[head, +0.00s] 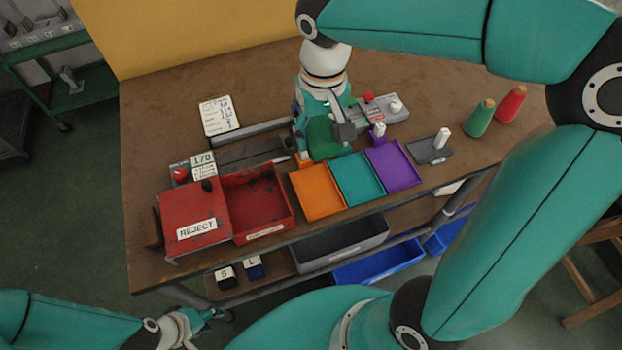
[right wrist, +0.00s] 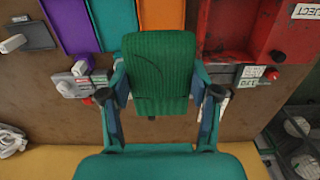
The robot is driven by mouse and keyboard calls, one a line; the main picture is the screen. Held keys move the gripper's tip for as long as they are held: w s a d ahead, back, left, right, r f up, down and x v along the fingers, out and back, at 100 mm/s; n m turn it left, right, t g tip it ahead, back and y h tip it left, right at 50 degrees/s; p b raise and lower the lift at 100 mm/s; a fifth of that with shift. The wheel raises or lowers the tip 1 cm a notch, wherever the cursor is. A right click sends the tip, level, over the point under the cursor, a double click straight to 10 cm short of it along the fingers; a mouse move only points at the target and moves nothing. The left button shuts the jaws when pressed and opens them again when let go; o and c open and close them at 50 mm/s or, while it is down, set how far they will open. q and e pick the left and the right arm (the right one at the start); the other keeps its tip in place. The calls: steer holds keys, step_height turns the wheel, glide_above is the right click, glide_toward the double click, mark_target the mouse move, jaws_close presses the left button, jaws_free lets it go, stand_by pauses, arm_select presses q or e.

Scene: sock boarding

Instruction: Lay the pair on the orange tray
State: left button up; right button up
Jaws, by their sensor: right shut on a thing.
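The green ribbed pair (head: 324,138) is a folded knit bundle held by my right gripper (head: 322,122). In the right wrist view the pair (right wrist: 160,75) is between the two fingers, and the gripper is shut on it. The orange tray (head: 318,192) is just in front of the pair in the head view and looks empty. It also shows partly behind the pair in the right wrist view (right wrist: 161,14). My left gripper (head: 211,314) is low at the bottom left, off the table; its fingers are too small to read.
A teal tray (head: 358,178) and a purple tray (head: 393,164) sit right of the orange one. A red reject bin (head: 262,233) stands close on its left. A grey device (head: 378,109), a small stand (head: 430,152) and green and red cones (head: 480,118) are further right.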

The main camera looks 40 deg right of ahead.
glide_above(317, 190)
step_height(317, 190, down, 14)
steer(key=shift+a+r, duration=0.1)
steer(key=shift+f+b, duration=0.35)
steer(key=shift+f, duration=1.75)
steer(key=shift+f, duration=0.2)
steer(key=o, duration=1.2)
steer(key=shift+c, duration=0.2)
steer(key=shift+r, duration=0.1)
step_height(317, 190, up, 12)
steer(key=shift+p, duration=0.35)
